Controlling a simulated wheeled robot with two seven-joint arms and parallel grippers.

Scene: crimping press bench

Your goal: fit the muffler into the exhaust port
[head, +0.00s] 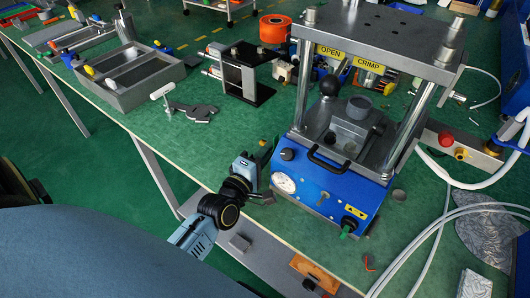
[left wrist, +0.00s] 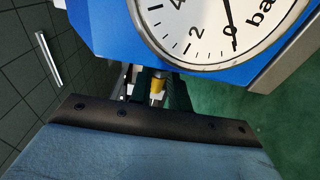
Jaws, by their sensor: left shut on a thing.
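The blue crimping press (head: 325,190) stands on the green bench with its round pressure gauge (head: 284,182) at the front left. My left gripper (head: 262,150) is beside the press's left side, close to the gauge. In the left wrist view the gripper (left wrist: 158,92) is shut on a small yellow, brass-like piece (left wrist: 158,82), which looks like the muffler. The piece is partly hidden between the dark fingers, below the blue body and gauge (left wrist: 225,25). I cannot make out the exhaust port, or whether the piece touches the press. My right gripper is not in view.
A black-and-grey bracket fixture (head: 243,75) and an orange spool (head: 275,28) stand behind my left gripper. A grey divided tray (head: 130,75) is further left. White hoses (head: 430,235) run along the press's right side.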

